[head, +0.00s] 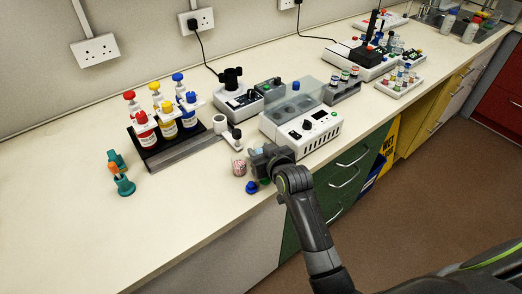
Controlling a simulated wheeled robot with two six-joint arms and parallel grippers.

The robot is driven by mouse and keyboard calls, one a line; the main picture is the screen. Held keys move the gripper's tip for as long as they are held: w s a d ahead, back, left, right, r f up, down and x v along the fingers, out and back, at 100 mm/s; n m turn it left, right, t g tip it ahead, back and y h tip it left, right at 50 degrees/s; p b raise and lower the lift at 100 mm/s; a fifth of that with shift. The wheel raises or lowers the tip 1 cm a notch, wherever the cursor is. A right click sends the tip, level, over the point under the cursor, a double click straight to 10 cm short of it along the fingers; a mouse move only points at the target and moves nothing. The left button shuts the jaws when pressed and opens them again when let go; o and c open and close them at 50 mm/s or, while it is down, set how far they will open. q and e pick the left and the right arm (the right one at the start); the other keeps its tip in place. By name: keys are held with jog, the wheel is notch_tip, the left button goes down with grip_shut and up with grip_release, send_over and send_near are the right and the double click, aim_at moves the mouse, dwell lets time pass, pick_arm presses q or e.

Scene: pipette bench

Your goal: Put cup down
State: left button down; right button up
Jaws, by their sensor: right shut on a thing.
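A small clear cup (239,168) with a pinkish tint is near the front edge of the bench, left of the white water-bath-like unit. My right gripper (254,162) reaches in from the right and is shut on the cup, which shows at the left of its fingers. The cup looks upright. The fingers and the grip are small and partly hidden by the gripper body. I cannot tell whether the cup's base touches the bench. My left gripper is not in view.
A black rack (165,152) of red, yellow and blue-topped bottles stands left. The white unit (301,129) is close behind. The bench (70,220) is clear at front left.

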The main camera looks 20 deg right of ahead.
jog(key=shift+f, duration=0.2)
jog(key=o, duration=1)
jog(key=shift+r, duration=0.1)
jog(key=shift+r, duration=0.15)
jog(key=v, duration=1.2)
jog(key=shift+d+b, duration=0.1)
jog(key=shift+b, duration=0.3)
